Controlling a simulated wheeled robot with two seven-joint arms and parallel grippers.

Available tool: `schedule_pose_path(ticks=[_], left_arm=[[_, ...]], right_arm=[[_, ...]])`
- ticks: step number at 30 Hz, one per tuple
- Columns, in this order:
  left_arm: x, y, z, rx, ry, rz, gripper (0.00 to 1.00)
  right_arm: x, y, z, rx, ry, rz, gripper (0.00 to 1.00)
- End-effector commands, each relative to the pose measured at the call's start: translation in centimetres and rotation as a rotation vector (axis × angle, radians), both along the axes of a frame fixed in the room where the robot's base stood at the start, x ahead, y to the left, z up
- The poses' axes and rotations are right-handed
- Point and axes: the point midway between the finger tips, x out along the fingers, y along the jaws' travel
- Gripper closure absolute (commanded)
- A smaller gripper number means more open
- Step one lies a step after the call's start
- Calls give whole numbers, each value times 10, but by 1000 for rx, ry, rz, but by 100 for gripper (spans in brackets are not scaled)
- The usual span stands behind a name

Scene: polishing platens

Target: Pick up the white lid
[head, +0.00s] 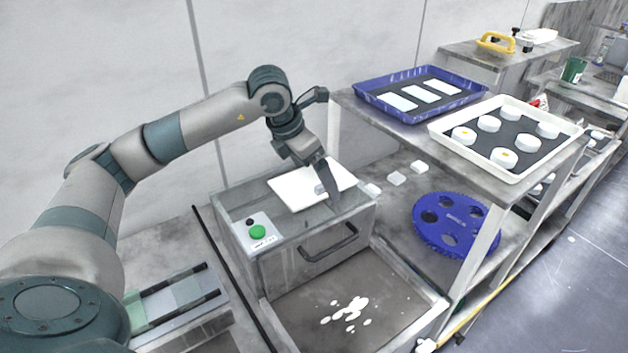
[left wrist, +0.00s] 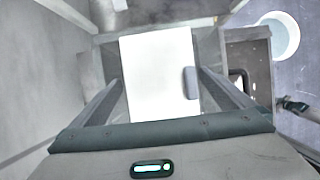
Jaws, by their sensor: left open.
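The white lid (head: 292,190) is a flat white plate lying on top of a grey metal box (head: 300,262). A small grey handle (head: 319,188) stands near its right side. My left gripper (head: 329,192) is open and points down at the lid, close to the handle. In the left wrist view the lid (left wrist: 152,78) lies between the two open fingers (left wrist: 163,80), with the handle (left wrist: 191,83) nearer the right finger. I cannot tell whether a finger touches the handle. My right gripper is not in view.
A green button (head: 257,232) is on the box's left side, and a bar handle (head: 328,243) on its front. A shelf at right holds a blue tray (head: 408,118) and a white tray (head: 437,128). A blue disc (head: 455,226) with holes lies below. A wall stands behind.

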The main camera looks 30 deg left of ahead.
Motion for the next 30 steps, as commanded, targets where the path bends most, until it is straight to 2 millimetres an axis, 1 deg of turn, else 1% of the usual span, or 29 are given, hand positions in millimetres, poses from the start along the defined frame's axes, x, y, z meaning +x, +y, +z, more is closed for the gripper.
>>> schedule_pose_path(ticks=[10, 11, 12, 15, 25, 30], left_arm=[[0, 0, 0, 0, 0, 0, 0], [0, 0, 0, 0, 0, 0, 5], [0, 0, 0, 1, 0, 0, 14], [0, 0, 0, 1, 0, 0, 36], [0, 0, 1, 0, -1, 0, 36], [1, 0, 8, 0, -3, 0, 36]], right_arm=[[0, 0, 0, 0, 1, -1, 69], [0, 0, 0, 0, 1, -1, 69], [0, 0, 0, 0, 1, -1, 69], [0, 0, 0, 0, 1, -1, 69], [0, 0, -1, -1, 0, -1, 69], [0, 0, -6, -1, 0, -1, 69]])
